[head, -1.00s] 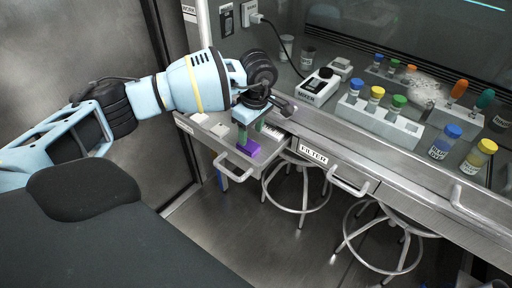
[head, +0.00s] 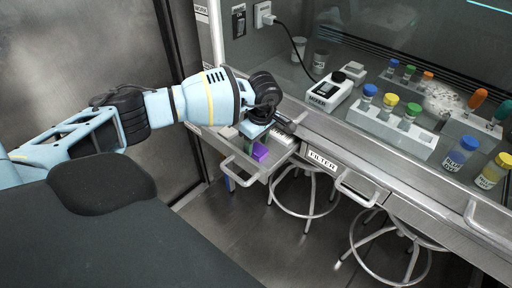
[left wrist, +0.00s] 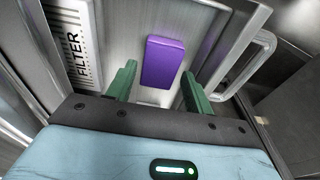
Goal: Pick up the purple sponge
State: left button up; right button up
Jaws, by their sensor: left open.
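The purple sponge (head: 260,152) lies in an open drawer (head: 239,164) at the left end of the bench. In the left wrist view the sponge (left wrist: 162,62) is a purple block ahead of my left gripper (left wrist: 156,86). Its two green fingers stand apart, one on each side of the sponge's near end, with nothing held. In the head view my left gripper (head: 254,140) points down over the drawer, and its wrist hides part of the drawer. My right gripper is not in view.
A box labelled FILTER (left wrist: 75,45) lies in the drawer beside the sponge. The drawer handle (left wrist: 250,65) is on the other side. A mixer (head: 330,92) and a rack (head: 390,130) with several capped bottles stand on the bench. Two stools are below.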

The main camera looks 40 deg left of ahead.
aim_at(257, 148)
pick_arm(q)
jog(key=shift+f, duration=0.9)
jog(key=c, duration=0.7)
notch_tip(257, 148, up, 10)
jog(key=shift+r, duration=0.1)
